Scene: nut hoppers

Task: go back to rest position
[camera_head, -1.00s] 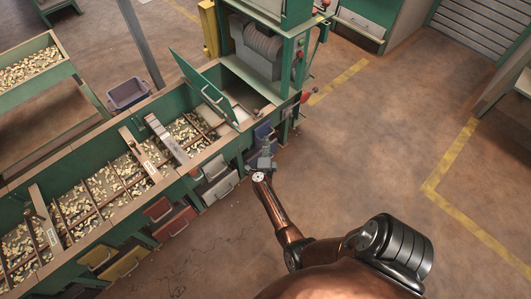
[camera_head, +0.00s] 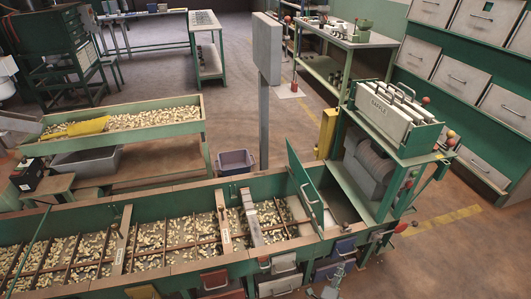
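My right gripper (camera_head: 338,272) shows small and grey at the bottom edge, in front of the hopper bench's drawers. It is too small to tell whether its fingers are open or shut, and I see nothing clearly held. Most of my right arm is below the picture. My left gripper is not in view. The long green hopper bench (camera_head: 180,272) runs across the lower picture, its divided bins holding many pale nuts. A green hinged lid (camera_head: 302,190) stands raised at its right end.
A green machine with a top rack (camera_head: 395,110) stands at the right end of the bench. A blue-grey bin (camera_head: 235,163) and a grey post (camera_head: 265,95) stand behind it. A second nut trough (camera_head: 130,122) is at the left. Floor at lower right (camera_head: 470,265) is clear.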

